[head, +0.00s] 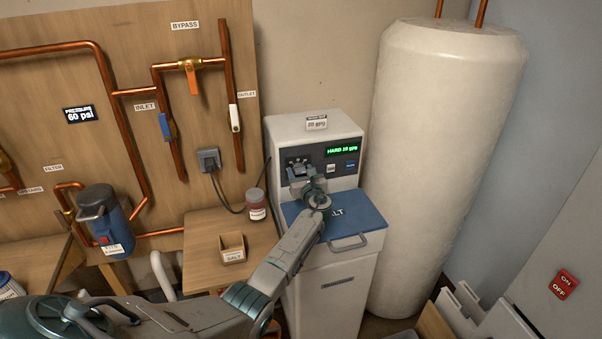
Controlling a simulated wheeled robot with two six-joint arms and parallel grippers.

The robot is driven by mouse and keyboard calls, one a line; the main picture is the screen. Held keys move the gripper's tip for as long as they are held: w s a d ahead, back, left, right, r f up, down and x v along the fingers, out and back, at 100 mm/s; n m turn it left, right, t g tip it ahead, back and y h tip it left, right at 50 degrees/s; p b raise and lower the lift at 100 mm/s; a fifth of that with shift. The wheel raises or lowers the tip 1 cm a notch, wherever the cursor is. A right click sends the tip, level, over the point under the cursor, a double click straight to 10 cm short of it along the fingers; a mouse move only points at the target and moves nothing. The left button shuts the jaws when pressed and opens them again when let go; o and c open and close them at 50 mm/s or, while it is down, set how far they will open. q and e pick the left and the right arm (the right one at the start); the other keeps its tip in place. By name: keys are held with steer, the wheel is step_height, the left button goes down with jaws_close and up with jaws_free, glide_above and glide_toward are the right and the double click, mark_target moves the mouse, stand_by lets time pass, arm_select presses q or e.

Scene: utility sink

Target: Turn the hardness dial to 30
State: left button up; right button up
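The water softener (313,133) is a white cabinet with a dark control panel on its upper front. Its green display (342,150) appears to read HARD 10 gpg, though the digits are small. My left arm reaches up from the lower left. My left gripper (299,166) is at the left part of the panel, in front of the dial area. It hides most of that area, so the dial and its pointer cannot be made out. Whether the fingers are closed on the dial is too small to tell. My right gripper is not in view.
Below the panel is a blue salt lid (365,222) with a handle. A small card (316,122) stands on the cabinet top. A large white tank (440,140) stands close on the right. A wooden table (203,245) at left holds a jar (256,205) and a small box (232,249).

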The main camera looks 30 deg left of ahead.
arm_select(q)
steer(key=shift+d, duration=0.1)
steer(key=b+v, duration=0.1)
steer(key=v, duration=0.9)
steer(key=shift+s+d+b, duration=0.2)
steer(key=shift+s+b, duration=0.1)
steer(key=shift+b, duration=0.1)
